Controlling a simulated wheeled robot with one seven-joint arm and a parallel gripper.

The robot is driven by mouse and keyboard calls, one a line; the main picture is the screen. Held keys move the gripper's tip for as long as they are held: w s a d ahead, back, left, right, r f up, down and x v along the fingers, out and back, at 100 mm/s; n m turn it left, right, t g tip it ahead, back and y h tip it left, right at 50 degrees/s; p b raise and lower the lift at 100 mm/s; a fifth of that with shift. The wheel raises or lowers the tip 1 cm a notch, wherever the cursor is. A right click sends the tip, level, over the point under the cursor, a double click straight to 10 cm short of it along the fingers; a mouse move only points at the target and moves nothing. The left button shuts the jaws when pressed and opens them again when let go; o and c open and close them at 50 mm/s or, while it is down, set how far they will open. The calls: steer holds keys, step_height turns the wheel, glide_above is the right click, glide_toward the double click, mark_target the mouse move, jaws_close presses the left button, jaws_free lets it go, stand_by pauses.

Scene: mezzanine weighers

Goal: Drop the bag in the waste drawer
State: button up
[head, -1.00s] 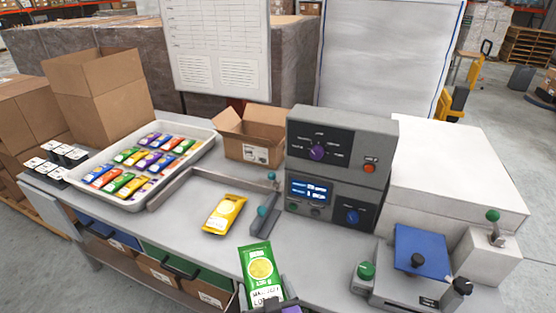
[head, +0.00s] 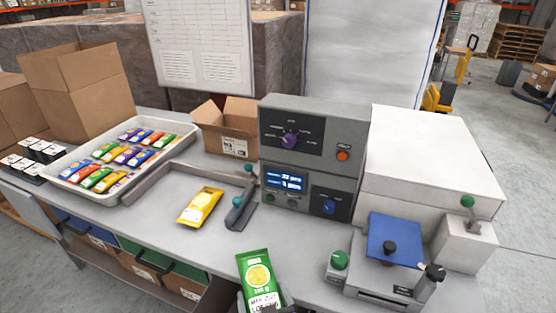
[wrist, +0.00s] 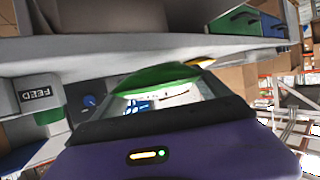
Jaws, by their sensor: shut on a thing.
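A green bag (head: 259,279) with a yellow round print and a white label stands nearly upright at the front edge of the bench. My gripper (head: 266,306) is shut on its lower end, mostly cut off by the bottom of the head view. In the wrist view the green bag (wrist: 158,84) shows edge-on beyond the purple gripper body. Under the bench are open-topped compartments or drawers, one with a blue part (head: 78,224) and one with a green part (head: 185,260). Green and blue fronts with dark handles also show in the wrist view (wrist: 238,20). I cannot tell which is the waste drawer.
A yellow bag (head: 200,206) lies on the bench beside a small lever. A white tray (head: 165,168) of colourful bags is at left. A grey control unit (head: 318,130) and a machine with a blue plate (head: 395,238) stand right. The bench front is close.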

steer(key=shift+f, duration=0.4)
steer(key=o, duration=1.3)
steer(key=b+v, duration=0.1)
steer(key=v, duration=0.6)
steer(key=shift+s+r, duration=0.15)
steer(key=shift+s, duration=0.2)
